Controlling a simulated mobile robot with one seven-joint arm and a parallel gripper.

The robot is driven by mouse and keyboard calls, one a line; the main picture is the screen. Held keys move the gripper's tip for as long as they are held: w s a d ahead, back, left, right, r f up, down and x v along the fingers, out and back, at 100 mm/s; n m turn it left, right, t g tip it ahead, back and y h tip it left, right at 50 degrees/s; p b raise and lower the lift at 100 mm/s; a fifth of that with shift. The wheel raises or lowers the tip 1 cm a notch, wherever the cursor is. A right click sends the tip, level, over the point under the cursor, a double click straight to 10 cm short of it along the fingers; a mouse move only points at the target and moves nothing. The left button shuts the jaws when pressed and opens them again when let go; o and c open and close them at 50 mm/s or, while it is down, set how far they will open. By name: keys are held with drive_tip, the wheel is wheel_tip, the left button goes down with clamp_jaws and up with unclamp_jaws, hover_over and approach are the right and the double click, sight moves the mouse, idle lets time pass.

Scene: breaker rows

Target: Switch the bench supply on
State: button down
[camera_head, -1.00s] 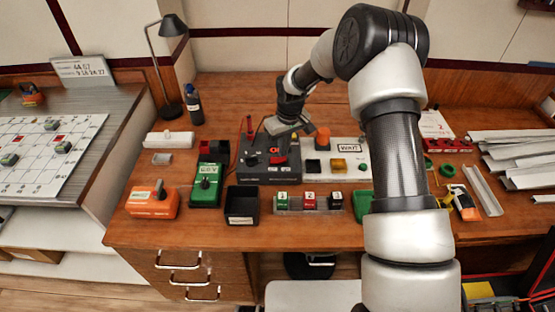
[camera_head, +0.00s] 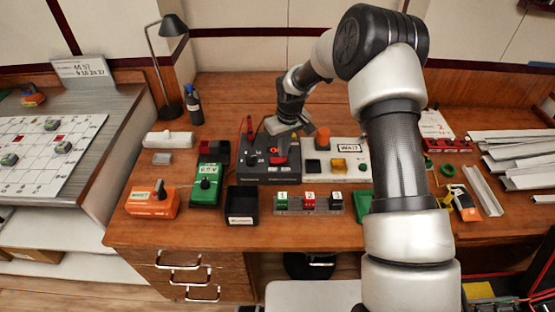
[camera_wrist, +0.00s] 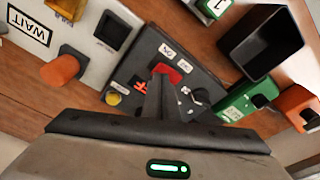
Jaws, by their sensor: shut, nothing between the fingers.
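The bench supply, a dark grey box (camera_head: 266,170), stands mid-bench. A red switch (camera_head: 278,160) and a dark knob are on its panel. In the wrist view the bench supply (camera_wrist: 190,100) fills the middle, with its red switch (camera_wrist: 168,73) between small white labels and an orange-red label. My gripper (camera_head: 279,145) is over the panel. In the wrist view its fingers (camera_wrist: 160,88) are together and empty, their tips right at the red switch. I cannot tell whether they touch it. The fingers hide part of the panel.
A light panel with a WAIT sign (camera_head: 349,144) and an orange knob (camera_head: 322,136) stands close on the right. A green box (camera_head: 207,186), an orange box (camera_head: 153,201) and a black open bin (camera_head: 241,206) are to the left and front. Three labelled blocks sit in front.

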sight(283, 159)
drive_tip(key=shift+f+b, duration=0.6)
drive_tip(key=shift+f, duration=0.25)
idle(0.7)
wheel_tip(283, 159, up, 7)
drive_tip(key=p, duration=0.3)
idle(0.6)
idle(0.3)
